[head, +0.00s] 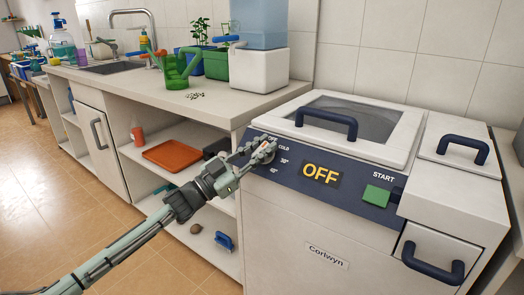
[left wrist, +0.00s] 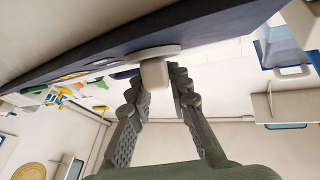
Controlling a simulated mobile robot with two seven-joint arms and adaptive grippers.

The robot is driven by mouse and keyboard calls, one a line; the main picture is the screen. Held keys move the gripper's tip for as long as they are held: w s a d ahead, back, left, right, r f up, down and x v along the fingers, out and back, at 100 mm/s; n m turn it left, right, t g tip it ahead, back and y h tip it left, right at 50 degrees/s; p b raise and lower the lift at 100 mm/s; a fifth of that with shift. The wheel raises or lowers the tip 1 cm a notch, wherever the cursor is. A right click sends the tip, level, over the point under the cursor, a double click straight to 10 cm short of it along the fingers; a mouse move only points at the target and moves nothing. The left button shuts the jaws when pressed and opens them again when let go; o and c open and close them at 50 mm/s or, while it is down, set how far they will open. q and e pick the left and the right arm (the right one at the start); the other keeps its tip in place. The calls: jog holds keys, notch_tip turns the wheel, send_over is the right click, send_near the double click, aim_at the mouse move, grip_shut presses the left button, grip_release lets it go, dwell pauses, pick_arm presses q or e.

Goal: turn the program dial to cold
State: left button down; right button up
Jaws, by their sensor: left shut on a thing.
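The washing machine (head: 330,235) labelled Corlwyn has a dark blue sloped control panel (head: 345,196). Its program dial is at the panel's left end, mostly hidden by my left gripper (head: 262,151) in the head view. Labels OFF, COLD, 30° and 40° stand beside the dial. The display (head: 322,175) reads OFF in yellow. A green START button (head: 377,195) is to the right. In the left wrist view, the pale dial knob (left wrist: 154,74) sits between the fingers of my left gripper (left wrist: 158,80), which is shut on it. My right gripper is not in view.
The lid (head: 352,118) has a dark blue handle and is closed. The counter (head: 150,92) at left holds a green watering can (head: 177,72), plants and a white box (head: 258,69). Open shelves below hold an orange tray (head: 174,155). The tiled floor at left is clear.

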pick_arm(q)
jog(key=m+g+h+b, duration=0.1)
jog(key=m+g+b, duration=0.1)
jog(key=m+g, duration=0.3)
jog(key=shift+f+g, duration=0.15)
jog(key=shift+g, duration=0.15)
jog(key=shift+s+m+g+b, duration=0.1)
jog(key=shift+m+g+b, duration=0.25)
jog(key=shift+m+g, duration=0.75)
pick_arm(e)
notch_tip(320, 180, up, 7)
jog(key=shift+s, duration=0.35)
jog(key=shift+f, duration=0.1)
pick_arm(q)
jog(key=c, duration=1.4)
grip_release()
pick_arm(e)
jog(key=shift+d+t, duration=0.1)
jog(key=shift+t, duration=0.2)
pick_arm(q)
jog(key=v, duration=1.2)
jog(key=shift+f, duration=0.15)
